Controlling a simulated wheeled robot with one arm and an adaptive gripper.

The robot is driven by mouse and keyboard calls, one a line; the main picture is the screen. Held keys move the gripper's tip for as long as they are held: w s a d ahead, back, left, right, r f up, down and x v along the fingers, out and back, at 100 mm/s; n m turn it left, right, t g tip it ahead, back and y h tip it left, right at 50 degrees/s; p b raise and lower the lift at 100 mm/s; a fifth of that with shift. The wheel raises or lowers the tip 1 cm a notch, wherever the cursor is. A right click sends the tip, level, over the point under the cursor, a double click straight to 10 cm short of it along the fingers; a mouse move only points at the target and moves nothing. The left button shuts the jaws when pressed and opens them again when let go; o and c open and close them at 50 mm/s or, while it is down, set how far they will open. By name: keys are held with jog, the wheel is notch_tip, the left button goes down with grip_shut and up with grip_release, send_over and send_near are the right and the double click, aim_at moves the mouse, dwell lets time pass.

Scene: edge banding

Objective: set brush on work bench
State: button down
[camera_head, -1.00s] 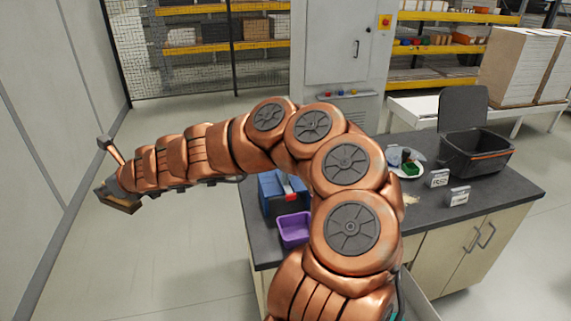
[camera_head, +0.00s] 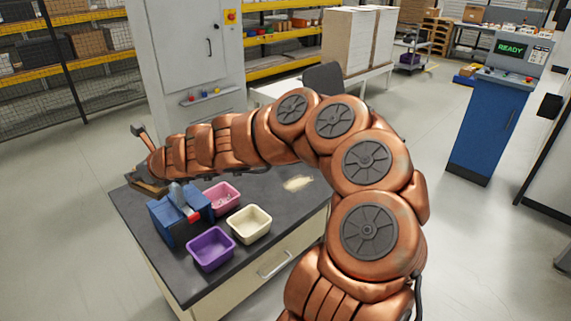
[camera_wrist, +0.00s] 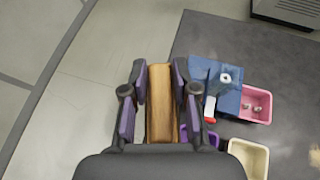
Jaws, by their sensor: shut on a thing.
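The brush (camera_wrist: 159,103), with a long light-brown wooden body, is between the fingers of my gripper (camera_wrist: 160,76) in the wrist view. The gripper is shut on it. In the head view my gripper is at the far left end of my arm, and part of the brush (camera_head: 143,184) shows below it; its bristles cannot be made out. The work bench (camera_head: 125,205) has a dark grey top, which also shows in the wrist view (camera_wrist: 262,45). The held brush is by the bench's far left corner; I cannot tell whether it touches the top.
A blue device with a red bar (camera_head: 170,218) stands on the bench close to the gripper. Pink (camera_head: 235,198), cream (camera_head: 249,224) and purple (camera_head: 211,249) bins sit beside it. Pale dust (camera_head: 299,183) lies farther right. A grey cabinet (camera_head: 190,50) stands behind.

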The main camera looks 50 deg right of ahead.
jog(key=s+d+f+m+h+b, duration=0.1)
jog(key=d+f+b, duration=0.3)
jog(key=d, duration=0.5)
jog(key=s+d+f+m+h+b, duration=0.1)
jog(key=d+f+b, duration=0.35)
jog(key=d, duration=0.45)
jog(key=s+d+f+h+b, duration=0.1)
jog(key=d+f+b, duration=0.35)
jog(key=d, duration=0.35)
jog(key=s+d+f+m+b, duration=0.2)
jog(key=s+d+f+b, duration=1)
jog(key=s+d+f, duration=0.45)
send_over(277, 210)
jog(key=shift+s+d+h+p, duration=0.1)
jog(key=shift+s+h+p, duration=0.2)
jog(key=shift+h, duration=0.1)
jog(key=shift+w+f+b, duration=0.15)
jog(key=shift+w+f, duration=0.05)
jog(key=shift+f, duration=0.65)
jog(key=shift+w+f+b, duration=0.15)
jog(key=shift+w+f, duration=0.05)
jog(key=shift+f, duration=0.65)
jog(key=shift+f, duration=0.2)
jog(key=c, duration=0.9)
grip_release()
